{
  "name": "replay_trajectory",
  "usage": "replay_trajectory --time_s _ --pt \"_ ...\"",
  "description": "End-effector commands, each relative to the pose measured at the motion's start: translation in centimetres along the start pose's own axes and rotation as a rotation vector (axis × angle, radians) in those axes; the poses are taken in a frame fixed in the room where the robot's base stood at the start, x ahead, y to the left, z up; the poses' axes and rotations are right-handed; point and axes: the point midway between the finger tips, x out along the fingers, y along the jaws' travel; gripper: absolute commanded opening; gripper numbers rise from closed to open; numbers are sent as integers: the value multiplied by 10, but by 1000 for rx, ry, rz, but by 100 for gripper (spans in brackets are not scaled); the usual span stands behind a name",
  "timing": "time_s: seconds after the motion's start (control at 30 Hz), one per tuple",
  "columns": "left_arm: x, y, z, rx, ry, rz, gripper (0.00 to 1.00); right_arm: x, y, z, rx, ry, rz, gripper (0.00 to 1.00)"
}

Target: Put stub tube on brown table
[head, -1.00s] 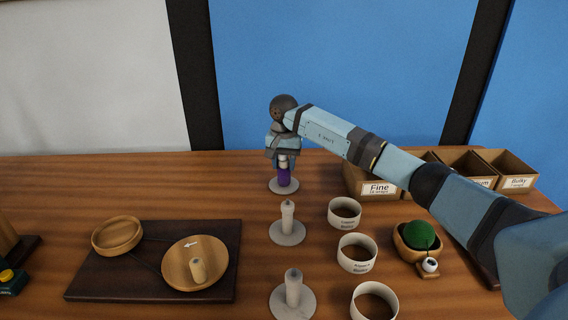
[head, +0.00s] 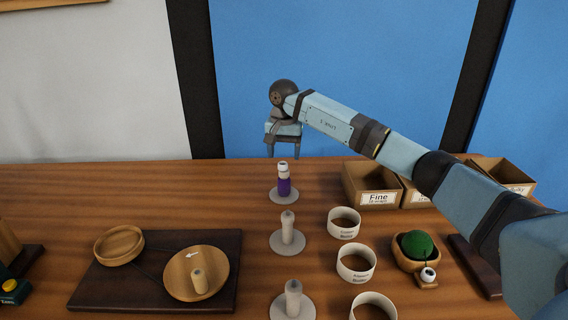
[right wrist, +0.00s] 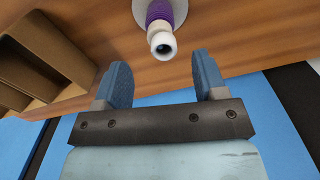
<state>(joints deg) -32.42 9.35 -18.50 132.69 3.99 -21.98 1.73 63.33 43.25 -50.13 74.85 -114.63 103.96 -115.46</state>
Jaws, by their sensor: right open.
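A pale tube with purple winding (head: 284,187) stands upright on the farthest round grey stand. In the right wrist view, its open white end (right wrist: 162,45) shows ahead of the fingers, and the purple part (right wrist: 158,11) is below it. My right gripper (head: 284,156) is open and empty, above and just behind this tube, apart from it. It also shows in the right wrist view (right wrist: 162,78). I cannot tell for certain whether this is the stub tube. The brown wooden table (head: 60,205) fills the foreground. My left gripper is not in view.
Two more grey stands with posts (head: 288,231) (head: 293,302) are in line nearer me. Labelled white rings (head: 344,221) are to their right, with cardboard boxes (head: 377,198) behind. A dark board (head: 104,287) holds a wooden bowl and a disc with a peg. The back left table is clear.

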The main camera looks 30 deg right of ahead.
Motion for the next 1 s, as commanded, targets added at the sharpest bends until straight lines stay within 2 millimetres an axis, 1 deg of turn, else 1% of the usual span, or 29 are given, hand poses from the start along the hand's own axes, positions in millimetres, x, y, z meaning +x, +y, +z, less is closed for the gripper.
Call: replay_trajectory --time_s 0.03,0.1,0.2,0.3,0.43,0.9,0.97,1.0 --pt "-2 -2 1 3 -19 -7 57 -15 0 0 0 2 -2 65" --pt "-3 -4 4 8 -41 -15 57 -27 0 0 1 2 -1 65" --pt "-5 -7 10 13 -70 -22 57 -39 0 0 0 0 0 65" --pt "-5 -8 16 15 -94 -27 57 -47 0 0 0 0 0 65" --pt "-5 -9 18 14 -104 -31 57 -50 0 0 0 -1 1 65" --pt "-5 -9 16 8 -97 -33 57 -50 0 0 0 -1 0 65" --pt "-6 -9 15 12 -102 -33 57 -54 0 0 0 -1 0 65" --pt "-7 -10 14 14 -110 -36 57 -59 0 0 0 0 0 65"
